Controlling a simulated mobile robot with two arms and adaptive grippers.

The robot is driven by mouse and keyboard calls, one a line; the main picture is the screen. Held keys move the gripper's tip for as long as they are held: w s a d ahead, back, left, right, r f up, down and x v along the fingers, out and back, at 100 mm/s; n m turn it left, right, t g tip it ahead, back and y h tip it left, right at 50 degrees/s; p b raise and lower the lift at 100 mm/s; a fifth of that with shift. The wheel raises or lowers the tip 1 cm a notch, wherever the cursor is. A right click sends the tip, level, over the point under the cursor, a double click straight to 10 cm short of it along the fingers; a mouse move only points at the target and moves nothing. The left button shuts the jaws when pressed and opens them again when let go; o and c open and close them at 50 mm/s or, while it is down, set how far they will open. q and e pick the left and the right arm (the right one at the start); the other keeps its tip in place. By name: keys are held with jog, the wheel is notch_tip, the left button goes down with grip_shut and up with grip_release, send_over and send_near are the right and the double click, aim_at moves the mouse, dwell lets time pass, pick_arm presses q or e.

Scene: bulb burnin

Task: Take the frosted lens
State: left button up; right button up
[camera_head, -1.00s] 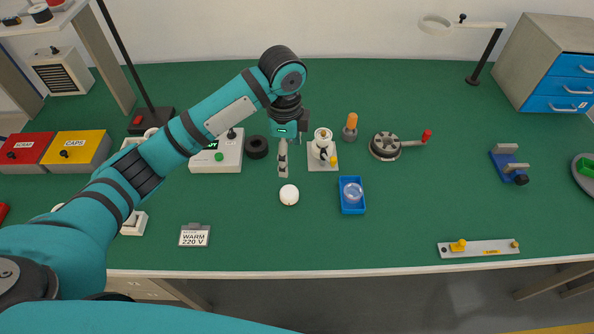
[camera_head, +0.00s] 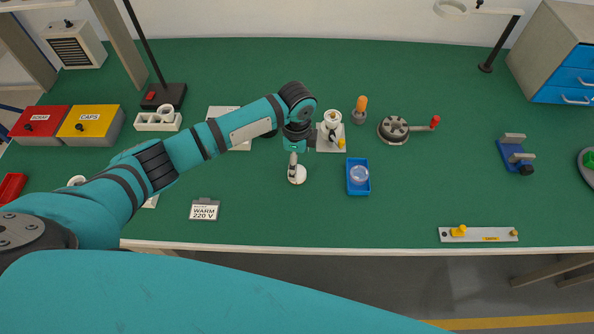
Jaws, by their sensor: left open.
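A white round piece (camera_head: 299,179), which looks like the frosted lens, lies on the green bench top in the middle of the view. My left gripper (camera_head: 293,172) points down over it, and its fingers cover part of it. The gripper is open; I cannot tell whether the fingers touch the piece. A clear, glassy round piece (camera_head: 359,174) lies in a small blue tray (camera_head: 358,190) to the right. My right gripper is out of view.
A white-based fixture (camera_head: 331,131) stands just behind the gripper, with an orange-handled tool (camera_head: 360,109) and a crank disc (camera_head: 394,129) to its right. A "WARM 220 V" sign (camera_head: 204,210) stands front left. The bench right of the tray is mostly clear.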

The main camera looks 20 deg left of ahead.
aim_at(298, 171)
pick_arm(q)
jog(key=f, duration=0.2)
jog(key=f+p, duration=0.1)
jog(key=shift+s+d+f, duration=0.25)
jog(key=shift+d+f, duration=0.05)
jog(key=shift+f, duration=0.4)
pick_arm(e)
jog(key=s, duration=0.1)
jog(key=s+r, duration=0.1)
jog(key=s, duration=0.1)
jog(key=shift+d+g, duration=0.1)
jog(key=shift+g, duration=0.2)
pick_arm(q)
jog(key=shift+c, duration=0.2)
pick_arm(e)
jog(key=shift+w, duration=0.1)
pick_arm(q)
jog(key=c, duration=0.8)
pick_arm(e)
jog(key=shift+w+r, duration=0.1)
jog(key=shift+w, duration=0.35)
